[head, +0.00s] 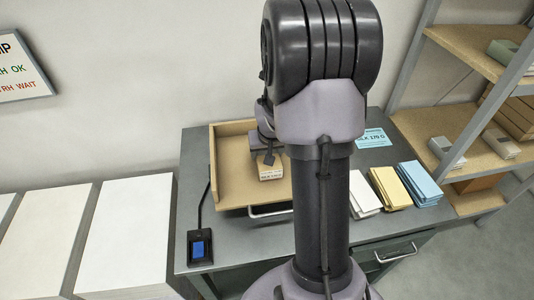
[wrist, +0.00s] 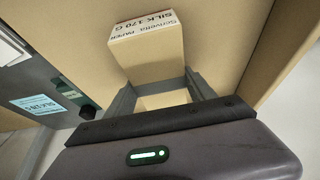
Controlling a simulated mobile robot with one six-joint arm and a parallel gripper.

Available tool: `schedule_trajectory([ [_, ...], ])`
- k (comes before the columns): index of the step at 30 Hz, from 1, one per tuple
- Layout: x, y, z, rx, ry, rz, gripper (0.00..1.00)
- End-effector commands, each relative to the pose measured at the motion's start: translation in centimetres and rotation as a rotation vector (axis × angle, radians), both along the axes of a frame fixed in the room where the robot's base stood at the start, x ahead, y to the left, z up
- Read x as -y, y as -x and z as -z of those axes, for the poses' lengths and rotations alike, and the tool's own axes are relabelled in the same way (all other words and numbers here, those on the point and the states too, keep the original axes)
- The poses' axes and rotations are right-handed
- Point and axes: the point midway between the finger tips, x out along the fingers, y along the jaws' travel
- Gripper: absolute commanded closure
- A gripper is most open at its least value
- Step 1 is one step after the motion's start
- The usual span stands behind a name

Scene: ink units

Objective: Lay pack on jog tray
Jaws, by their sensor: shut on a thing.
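The pack (head: 271,173) is a small tan block with a white printed label. In the wrist view the pack (wrist: 150,55) sits between the two grey fingers, and its label reads SILK 170 G. My gripper (head: 268,158) is shut on it. The jog tray (head: 230,180) is a tan, open box with raised walls on the grey table. The pack is over the tray's floor, towards its right part; I cannot tell whether it touches the floor. Tan tray surface fills much of the wrist view (wrist: 60,30). My arm hides the tray's right side.
White, yellow (head: 390,187) and blue (head: 419,183) paper stacks lie right of my arm. A blue card (head: 373,138) lies behind them. A black device with a blue button (head: 200,246) stands front left. Shelving (head: 470,120) rises at right; white-topped stacks (head: 125,235) stand at left.

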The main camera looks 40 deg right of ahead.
Motion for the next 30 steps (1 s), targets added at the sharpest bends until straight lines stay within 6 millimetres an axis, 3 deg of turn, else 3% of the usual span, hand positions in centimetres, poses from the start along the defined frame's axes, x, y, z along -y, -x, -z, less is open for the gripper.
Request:
schedule_trajectory([
  [5, 0.0, 0.0, 0.3, 0.001, 0.001, 0.0, 1.0],
  [6, 0.0, 0.0, 0.2, 0.0, 0.0, 0.0, 0.29],
  [8, 0.0, 0.0, 0.2, 0.0, 0.0, 0.0, 0.17],
  [19, 0.0, 0.1, -0.5, 0.0, 0.0, 0.0, 0.15],
  [30, -1.9, 3.1, -9.5, 0.003, 0.001, 0.001, 0.15],
])
